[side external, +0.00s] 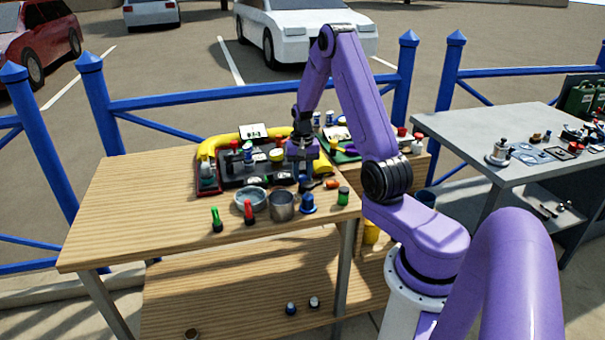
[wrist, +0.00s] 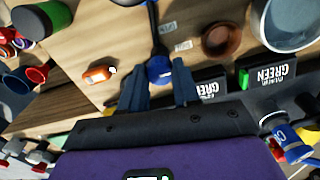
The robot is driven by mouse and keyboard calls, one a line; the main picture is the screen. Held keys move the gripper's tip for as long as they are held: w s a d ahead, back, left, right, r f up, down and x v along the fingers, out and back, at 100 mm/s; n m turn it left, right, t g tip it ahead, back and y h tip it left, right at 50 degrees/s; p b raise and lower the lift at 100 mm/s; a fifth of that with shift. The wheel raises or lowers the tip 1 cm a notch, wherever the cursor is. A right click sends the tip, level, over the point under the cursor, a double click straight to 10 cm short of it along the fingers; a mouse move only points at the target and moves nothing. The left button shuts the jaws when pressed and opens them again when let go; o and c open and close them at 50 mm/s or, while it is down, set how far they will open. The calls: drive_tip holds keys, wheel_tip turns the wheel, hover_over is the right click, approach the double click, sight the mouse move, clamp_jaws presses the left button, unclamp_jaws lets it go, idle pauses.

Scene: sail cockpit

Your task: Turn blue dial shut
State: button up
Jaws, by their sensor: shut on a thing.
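The blue dial (wrist: 159,70) shows in the wrist view as a small round blue knob, with a dark shaft-like piece running up from it. My gripper (wrist: 160,75) has one finger on each side of the knob and is shut on it. In the side external view my gripper (side external: 301,165) points down at the right end of the black panel (side external: 240,182) on the wooden table. The dial is hidden there behind the gripper. How far the dial is turned cannot be told.
Black plates marked GREEN (wrist: 272,74) lie right of my fingers. An orange bottle (wrist: 98,74) and a brown bowl (wrist: 220,40) are close by. A metal cup (side external: 282,206) and a blue cone-like object (side external: 308,204) stand towards the table's front. The table's left part (side external: 125,205) is clear.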

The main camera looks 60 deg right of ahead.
sight(302, 177)
idle(0.3)
drive_tip(key=o, duration=1.1)
drive_tip(key=shift+c, duration=0.2)
drive_tip(key=shift+r, duration=0.15)
wheel_tip(302, 177, up, 17)
drive_tip(key=shift+r, duration=0.1)
drive_tip(key=s+a+n, duration=0.2)
drive_tip(key=a+n, duration=0.4)
drive_tip(key=a, duration=0.6)
drive_tip(key=s+a+n, duration=0.2)
drive_tip(key=a+n, duration=0.3)
drive_tip(key=a, duration=0.8)
drive_tip(key=s+a+n, duration=0.2)
drive_tip(key=s+n, duration=0.2)
drive_tip(key=s, duration=0.3)
drive_tip(key=s+a+f+n, duration=0.1)
drive_tip(key=s+a+n, duration=0.2)
drive_tip(key=s, duration=0.4)
drive_tip(key=s+a+f+n, duration=0.1)
drive_tip(key=s+a+n, duration=0.1)
drive_tip(key=s+n, duration=0.3)
drive_tip(key=shift+s+a+f, duration=0.25)
drive_tip(key=shift+s, duration=0.8)
